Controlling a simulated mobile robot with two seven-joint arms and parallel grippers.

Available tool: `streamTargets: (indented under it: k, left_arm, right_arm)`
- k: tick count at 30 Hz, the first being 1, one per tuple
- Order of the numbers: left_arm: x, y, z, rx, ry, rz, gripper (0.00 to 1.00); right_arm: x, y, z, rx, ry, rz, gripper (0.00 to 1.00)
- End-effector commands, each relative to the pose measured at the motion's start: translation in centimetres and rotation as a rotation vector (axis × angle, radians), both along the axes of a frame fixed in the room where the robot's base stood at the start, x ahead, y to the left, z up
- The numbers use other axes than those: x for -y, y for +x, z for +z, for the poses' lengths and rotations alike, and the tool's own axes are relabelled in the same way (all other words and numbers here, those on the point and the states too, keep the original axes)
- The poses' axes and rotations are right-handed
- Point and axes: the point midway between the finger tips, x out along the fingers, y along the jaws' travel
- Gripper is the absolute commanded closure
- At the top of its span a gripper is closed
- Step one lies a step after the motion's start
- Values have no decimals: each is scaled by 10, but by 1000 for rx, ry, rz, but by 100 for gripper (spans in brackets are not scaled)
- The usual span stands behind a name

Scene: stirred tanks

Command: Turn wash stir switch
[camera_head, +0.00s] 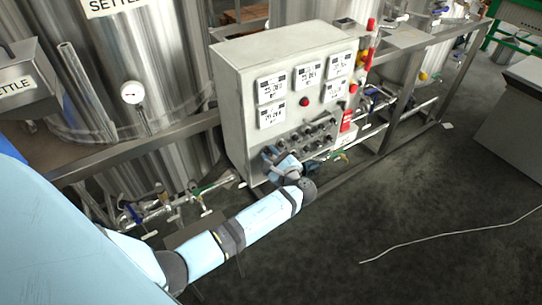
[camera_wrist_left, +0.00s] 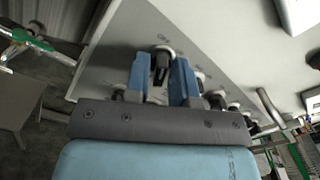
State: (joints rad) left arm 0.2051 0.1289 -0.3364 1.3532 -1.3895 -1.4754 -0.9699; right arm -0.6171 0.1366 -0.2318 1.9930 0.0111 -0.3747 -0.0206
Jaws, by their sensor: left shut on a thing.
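The grey control cabinet (camera_head: 238,95) stands in front of the tanks, with rows of black switches (camera_head: 318,133) on its lower front. My left gripper (camera_head: 270,154) is at the lower left of these switches. In the left wrist view its two blue fingers (camera_wrist_left: 160,72) are shut on a black switch knob (camera_wrist_left: 160,62) on a round base. The label by this knob cannot be read, so I cannot tell which switch it is. Other knobs (camera_wrist_left: 220,100) sit to its right in that view, partly hidden by the gripper. My right gripper is not in view.
Several white displays (camera_head: 308,76) and a red button (camera_head: 305,101) are above the switches. Steel tanks (camera_head: 150,60) marked SETTLE and a frame rail (camera_head: 150,143) stand left of the cabinet. Pipes and valves (camera_head: 180,203) run low beside my arm. The dark floor (camera_head: 400,210) at right is mostly clear.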

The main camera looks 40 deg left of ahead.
Motion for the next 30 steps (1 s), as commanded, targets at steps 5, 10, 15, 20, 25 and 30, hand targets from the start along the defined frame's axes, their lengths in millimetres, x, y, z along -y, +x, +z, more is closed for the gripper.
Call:
streamTargets:
  k: [5, 10, 15, 20, 25, 30]
  left_arm:
    - [0, 0, 1, 3, 0, 1, 100]
    - [0, 0, 1, 3, 0, 1, 72]
    - [0, 0, 1, 2, -1, 0, 64]
    - [1, 0, 0, 1, 0, 0, 64]
    - [17, -6, -1, 1, -3, -2, 64]
    - [51, -20, -3, 2, -4, -3, 64]
  right_arm:
    - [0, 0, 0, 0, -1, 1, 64]
    - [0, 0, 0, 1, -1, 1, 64]
    - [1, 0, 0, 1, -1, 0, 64]
    - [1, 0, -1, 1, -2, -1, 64]
    - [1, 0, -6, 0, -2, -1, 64]
    - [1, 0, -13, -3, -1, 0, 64]
